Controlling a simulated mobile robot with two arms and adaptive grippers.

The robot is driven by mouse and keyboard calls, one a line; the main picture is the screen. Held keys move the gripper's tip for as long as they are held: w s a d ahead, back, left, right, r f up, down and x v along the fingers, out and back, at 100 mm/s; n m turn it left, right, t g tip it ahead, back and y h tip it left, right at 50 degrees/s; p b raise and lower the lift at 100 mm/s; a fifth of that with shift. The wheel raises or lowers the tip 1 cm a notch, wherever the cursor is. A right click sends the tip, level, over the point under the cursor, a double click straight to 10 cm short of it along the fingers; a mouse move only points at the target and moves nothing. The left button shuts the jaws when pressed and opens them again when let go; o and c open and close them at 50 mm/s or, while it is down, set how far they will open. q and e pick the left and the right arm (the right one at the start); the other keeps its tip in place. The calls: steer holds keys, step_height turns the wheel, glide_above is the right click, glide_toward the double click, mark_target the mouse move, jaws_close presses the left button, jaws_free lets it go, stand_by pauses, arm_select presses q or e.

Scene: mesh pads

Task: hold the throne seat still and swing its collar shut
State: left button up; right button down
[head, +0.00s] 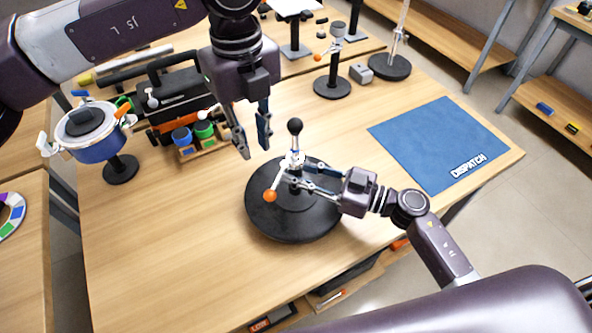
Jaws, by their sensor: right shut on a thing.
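The throne seat (290,225) looks like a wide black disc on the table with a stepped centre and a short upright post topped by a black ball (295,126). A pale metal collar (292,163) surrounds the post, partly hidden by gripper fingers. An orange ball (270,196), apparently the end of the collar's handle, sticks out front left. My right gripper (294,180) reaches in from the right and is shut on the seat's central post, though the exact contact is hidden. My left gripper (254,150) points down above the seat's back left, open and empty, apart from the post.
A blue dispatch mat (440,145) lies to the right. A blue pot on a stand (95,140), a black and orange case (170,100) and small blue and green cups (192,136) are at left. Black-based stands (332,86) are behind. The front-left table is clear.

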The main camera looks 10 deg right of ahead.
steer(key=shift+s+f, duration=0.2)
steer(key=shift+f, duration=0.35)
arm_select(q)
steer(key=shift+r, duration=0.95)
arm_select(e)
steer(key=c, duration=1.6)
jaws_free()
steer(key=shift+w+r, duration=0.2)
steer(key=shift+r, duration=0.15)
